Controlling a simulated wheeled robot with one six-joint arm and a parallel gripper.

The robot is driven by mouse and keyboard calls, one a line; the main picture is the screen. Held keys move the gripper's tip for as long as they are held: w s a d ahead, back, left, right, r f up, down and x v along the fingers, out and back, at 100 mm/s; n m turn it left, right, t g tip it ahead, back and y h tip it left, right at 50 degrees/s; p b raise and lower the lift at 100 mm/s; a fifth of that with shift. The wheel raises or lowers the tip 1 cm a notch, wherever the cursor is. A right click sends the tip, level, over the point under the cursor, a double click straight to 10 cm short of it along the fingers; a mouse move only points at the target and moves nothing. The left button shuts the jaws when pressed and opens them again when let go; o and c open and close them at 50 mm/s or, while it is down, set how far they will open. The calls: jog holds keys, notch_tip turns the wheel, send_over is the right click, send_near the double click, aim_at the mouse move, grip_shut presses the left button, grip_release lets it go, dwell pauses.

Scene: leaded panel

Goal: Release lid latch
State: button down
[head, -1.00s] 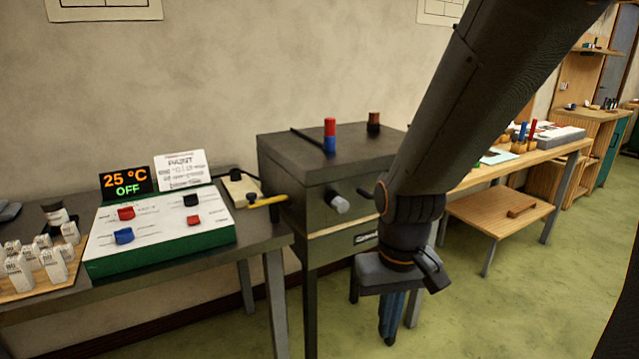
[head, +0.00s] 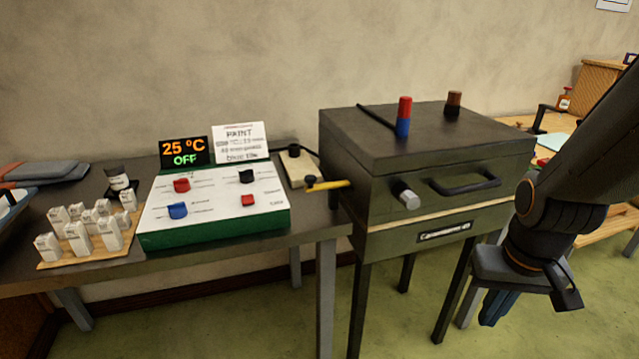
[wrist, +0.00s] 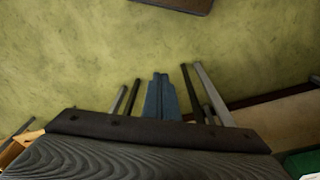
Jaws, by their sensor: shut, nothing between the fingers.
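A dark box-shaped kiln (head: 350,215) stands on legs right of centre in the head view, with its lid (head: 430,135) down. On its front are a grey cylindrical knob (head: 405,195) and a black bar handle (head: 465,182). A yellow lever (head: 328,185) sticks out at its left side. I cannot tell for certain which part is the latch. My gripper (head: 497,308) hangs pointing down, right of the kiln and apart from it. In the wrist view its blue fingers (wrist: 160,98) are together and empty, above the green floor.
A table on the left holds a control panel (head: 215,205), a display (head: 184,151) reading 25 °C OFF, a sign (head: 240,142) and several white labelled blocks (head: 78,238). A red-blue cylinder (head: 404,117) and a brown one (head: 453,103) stand on the lid. Floor in front is clear.

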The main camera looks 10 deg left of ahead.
aim_at(313, 181)
jog(key=w+a+n+t+y+p, duration=0.1)
jog(key=w+a+n+t+p, duration=0.1)
jog(key=w+a+t, duration=0.5)
jog(key=w+a+r+n+t+y+p, duration=0.1)
jog(key=a+r+y, duration=0.3)
jog(key=a, duration=0.6)
jog(key=w+a+r+n+t+y+p, duration=0.2)
jog(key=w+a+r+n+y+p, duration=0.1)
jog(key=a, duration=0.7)
notch_tip(313, 181, up, 3)
jog(key=shift+w+r+n+t+y, duration=0.25)
jog(key=shift+n+y, duration=0.45)
jog(key=shift+y, duration=0.5)
jog(key=shift+a, duration=0.1)
jog(key=p+x, duration=0.5)
jog(key=x, duration=0.8)
jog(key=shift+w+a, duration=0.25)
jog(key=shift+w, duration=0.1)
